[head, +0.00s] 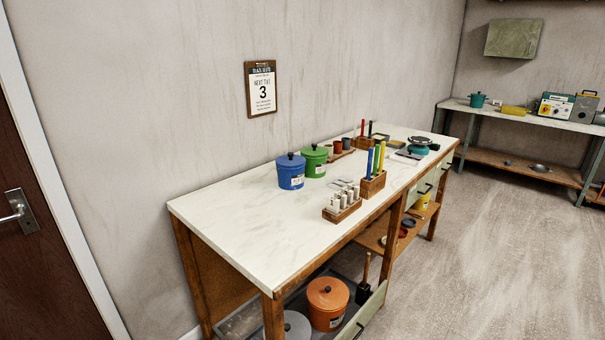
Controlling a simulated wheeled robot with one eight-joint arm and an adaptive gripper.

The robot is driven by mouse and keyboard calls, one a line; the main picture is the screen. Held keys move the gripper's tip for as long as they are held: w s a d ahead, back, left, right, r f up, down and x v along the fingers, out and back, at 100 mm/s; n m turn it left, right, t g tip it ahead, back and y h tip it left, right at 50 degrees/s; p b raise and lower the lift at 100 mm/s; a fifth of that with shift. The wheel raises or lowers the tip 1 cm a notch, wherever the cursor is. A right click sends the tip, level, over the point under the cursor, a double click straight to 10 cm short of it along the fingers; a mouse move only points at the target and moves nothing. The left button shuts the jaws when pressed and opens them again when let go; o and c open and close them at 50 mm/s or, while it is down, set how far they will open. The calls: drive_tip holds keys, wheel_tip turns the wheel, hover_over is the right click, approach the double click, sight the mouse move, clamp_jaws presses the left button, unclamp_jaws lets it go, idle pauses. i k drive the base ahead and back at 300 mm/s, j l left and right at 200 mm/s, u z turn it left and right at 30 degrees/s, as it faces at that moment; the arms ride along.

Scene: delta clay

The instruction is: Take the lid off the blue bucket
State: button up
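The blue bucket (291,178) stands upright on the long white-topped table, toward the wall. Its blue lid (290,160) with a dark knob sits on top of it. A white label is on the bucket's front. A green bucket (314,165) with its own lid stands close behind it to the right. My gripper does not show in this view.
The white tabletop (240,220) is clear left of and in front of the bucket. A wooden holder with white pieces (342,208) and a block with coloured sticks (373,183) stand to the right. An orange lidded bucket (327,303) is underneath. Floor at right is open.

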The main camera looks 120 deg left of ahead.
sight(290, 160)
drive_tip(key=u, duration=4.05)
drive_tip(key=i+l+u, duration=0.15)
drive_tip(key=l, duration=0.3)
drive_tip(key=i+l+u, duration=0.15)
drive_tip(key=l, duration=0.3)
drive_tip(key=i+l+u, duration=0.15)
drive_tip(key=l, duration=0.3)
